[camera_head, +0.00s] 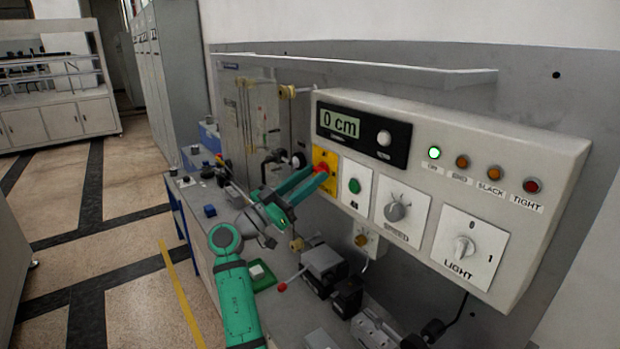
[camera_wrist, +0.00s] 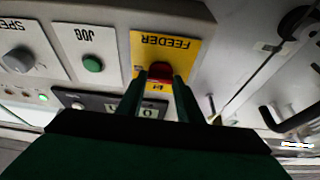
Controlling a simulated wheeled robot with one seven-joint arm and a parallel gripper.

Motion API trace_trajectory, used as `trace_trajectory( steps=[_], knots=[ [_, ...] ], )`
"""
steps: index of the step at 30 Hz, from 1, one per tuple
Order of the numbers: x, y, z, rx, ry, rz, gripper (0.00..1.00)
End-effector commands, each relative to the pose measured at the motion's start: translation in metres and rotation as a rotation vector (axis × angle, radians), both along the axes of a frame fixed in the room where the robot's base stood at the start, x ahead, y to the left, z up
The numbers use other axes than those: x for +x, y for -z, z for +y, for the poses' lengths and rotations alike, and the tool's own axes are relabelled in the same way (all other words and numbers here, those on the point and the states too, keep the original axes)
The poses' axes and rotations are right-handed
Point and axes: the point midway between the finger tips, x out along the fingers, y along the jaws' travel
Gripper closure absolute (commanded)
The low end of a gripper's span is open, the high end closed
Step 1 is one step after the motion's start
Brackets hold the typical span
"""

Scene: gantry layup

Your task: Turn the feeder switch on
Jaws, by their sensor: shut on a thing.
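The feeder switch is a red knob (camera_wrist: 160,71) on a yellow plate marked FEEDER (camera_wrist: 187,49). In the head view the yellow plate (camera_head: 331,158) is at the left end of the control box, with the red knob (camera_head: 321,168) partly behind my fingers. My gripper (camera_head: 316,177) reaches up to it from the lower left. In the wrist view, which is upside down, the two green fingers of my gripper (camera_wrist: 159,84) stand either side of the red knob and are shut on it. The fingers hide part of the knob, so I cannot tell its exact turn.
Beside the feeder plate are a green JOG button (camera_head: 354,186), a SPEED knob (camera_head: 395,211) and a LIGHT switch (camera_head: 464,247). The green ON lamp (camera_head: 434,152) is lit. Machine parts (camera_head: 324,263) crowd the space below the box.

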Motion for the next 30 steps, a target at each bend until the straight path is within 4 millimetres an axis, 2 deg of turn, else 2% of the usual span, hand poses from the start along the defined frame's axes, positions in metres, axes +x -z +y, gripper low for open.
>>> trace_trajectory(
  steps=[9, 10, 12, 23, 30],
  knots=[
    [0.001, 0.002, 0.000, 0.004, 0.000, 0.002, 0.90],
    [0.001, 0.002, 0.000, 0.004, -0.001, 0.002, 0.62],
    [0.001, 0.002, 0.000, 0.004, -0.001, 0.002, 0.48],
    [-0.002, 0.002, 0.003, 0.002, -0.001, 0.001, 0.48],
    [-0.019, 0.016, 0.030, 0.000, -0.005, 0.003, 0.48]
  ],
)
